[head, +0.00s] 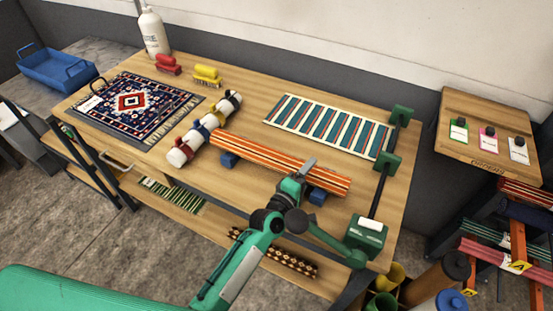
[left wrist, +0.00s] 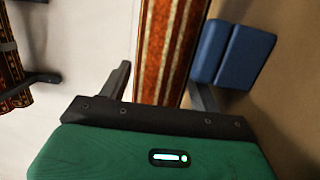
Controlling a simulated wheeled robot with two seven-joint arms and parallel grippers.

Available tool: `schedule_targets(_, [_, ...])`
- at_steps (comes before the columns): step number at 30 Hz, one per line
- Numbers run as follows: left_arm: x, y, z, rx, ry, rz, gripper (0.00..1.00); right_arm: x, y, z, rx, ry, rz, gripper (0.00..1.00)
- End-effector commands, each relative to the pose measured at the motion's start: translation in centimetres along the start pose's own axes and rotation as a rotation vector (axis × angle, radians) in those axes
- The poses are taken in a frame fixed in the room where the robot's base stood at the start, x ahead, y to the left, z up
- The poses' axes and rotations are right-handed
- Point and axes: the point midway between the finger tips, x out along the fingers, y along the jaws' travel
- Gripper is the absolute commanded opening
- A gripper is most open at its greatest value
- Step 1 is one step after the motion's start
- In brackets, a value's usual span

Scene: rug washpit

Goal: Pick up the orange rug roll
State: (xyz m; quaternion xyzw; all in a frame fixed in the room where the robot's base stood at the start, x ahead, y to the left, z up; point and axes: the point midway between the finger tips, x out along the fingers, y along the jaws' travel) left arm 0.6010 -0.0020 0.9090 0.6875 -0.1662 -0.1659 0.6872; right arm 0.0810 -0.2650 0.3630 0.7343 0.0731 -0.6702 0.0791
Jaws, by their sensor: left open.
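The orange rug roll (head: 250,148) with dark and pale stripes lies across blue support blocks (head: 229,159) on the wooden table. My left gripper (head: 300,172) is over the right part of the roll in the head view, with its arm coming from below. In the left wrist view the roll (left wrist: 170,45) runs up between the two open fingers of my left gripper (left wrist: 160,88), with a blue block (left wrist: 233,53) to the right. I cannot tell how deep the fingers reach; no grip on the roll shows. My right gripper is not in view.
On the table (head: 240,100) lie a patterned rug (head: 165,113), a teal striped rug (head: 322,118) and a strapped white roll (head: 187,148). A green-blocked rod (head: 381,189) and green box (head: 366,235) stand to the right. A white bottle (head: 153,32) stands behind.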

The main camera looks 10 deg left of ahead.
Motion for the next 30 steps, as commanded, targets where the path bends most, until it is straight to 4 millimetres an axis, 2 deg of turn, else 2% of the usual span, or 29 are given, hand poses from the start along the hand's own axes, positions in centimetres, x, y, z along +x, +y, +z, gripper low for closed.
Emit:
schedule_targets(2, [0.0, 0.0, 0.0, 0.000, 0.000, 0.000, 0.64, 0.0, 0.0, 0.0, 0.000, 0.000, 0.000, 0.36])
schedule_targets(3, [0.0, 0.0, 0.0, 0.000, 0.000, 0.000, 0.60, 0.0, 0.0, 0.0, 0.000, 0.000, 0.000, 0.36])
schedule_targets(10, [-0.1, 0.0, 0.0, -0.001, 0.000, 0.000, 0.15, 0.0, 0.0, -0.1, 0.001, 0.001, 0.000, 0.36])
schedule_targets(21, [0.1, 0.5, 0.0, 0.001, 0.000, 0.002, 0.14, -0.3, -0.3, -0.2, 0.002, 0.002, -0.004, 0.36])
schedule_targets(30, [0.6, 3.0, -0.1, 0.000, 0.001, 0.003, 0.14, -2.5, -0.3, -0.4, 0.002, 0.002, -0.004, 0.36])
